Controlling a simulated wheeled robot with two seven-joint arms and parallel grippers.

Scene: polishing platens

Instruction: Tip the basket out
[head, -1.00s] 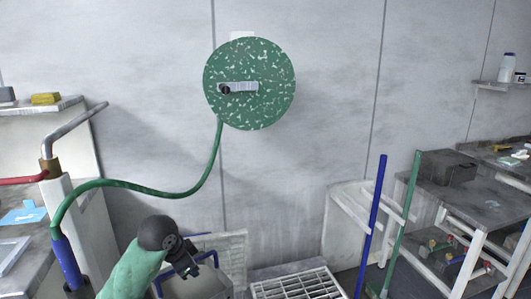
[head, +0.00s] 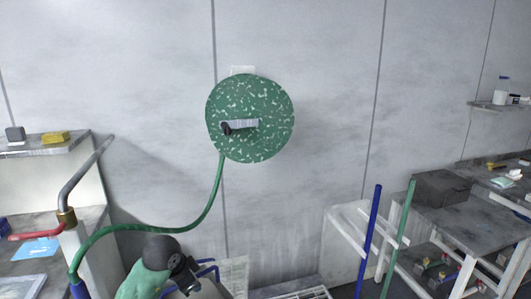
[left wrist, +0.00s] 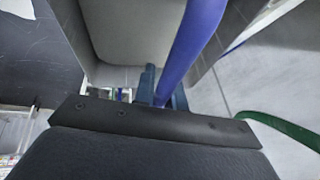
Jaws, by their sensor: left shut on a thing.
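My left gripper (head: 190,278) is low in the head view, left of centre. It is shut on a blue bar, which looks like the basket's handle. The basket (head: 208,292) shows only in part at the bottom edge, as a grey body with blue bars, beside and below the gripper. In the left wrist view the blue bar (left wrist: 190,45) runs down to my gripper (left wrist: 158,88), with a smooth grey surface (left wrist: 130,30) behind it, probably the basket. The basket's contents are hidden. My right gripper is not in view.
A white grate (head: 300,294) lies low at centre. Blue (head: 368,240) and green (head: 398,240) poles stand before a cluttered bench (head: 480,220) at right.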

